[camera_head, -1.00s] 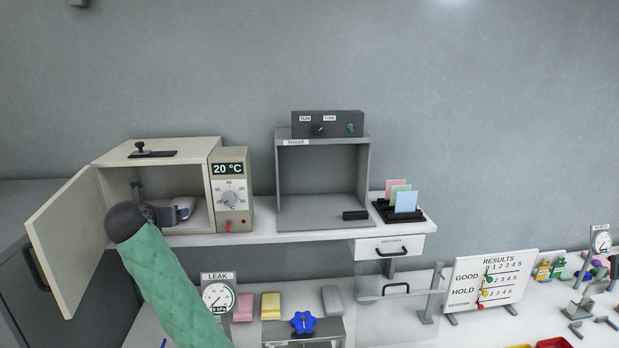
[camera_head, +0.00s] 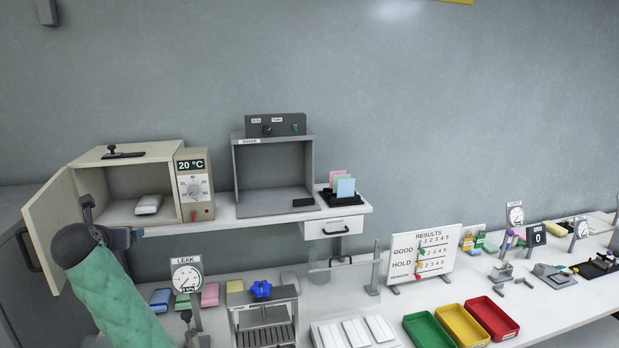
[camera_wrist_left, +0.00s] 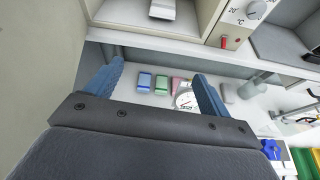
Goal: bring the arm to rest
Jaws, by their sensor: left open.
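My left arm, in a green sleeve, comes up at the lower left of the head view. Its gripper (camera_head: 106,222) is in front of the open oven box, outside the opening and partly hidden by the dark wrist. In the left wrist view the blue fingers of my left gripper (camera_wrist_left: 160,85) are wide apart with nothing between them. A white pack (camera_head: 148,204) lies on the oven floor, clear of the fingers; it also shows at the top of the left wrist view (camera_wrist_left: 162,9). My right gripper is not in view.
The oven door (camera_head: 56,233) stands open, left of my wrist. The oven (camera_head: 141,159) and a grey shade booth (camera_head: 233,180) stand on a white shelf (camera_head: 225,222). Below are a leak gauge (camera_head: 187,278), several coloured packs and a blue-knobbed device (camera_head: 262,289). Coloured trays (camera_head: 428,331) stand at lower right.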

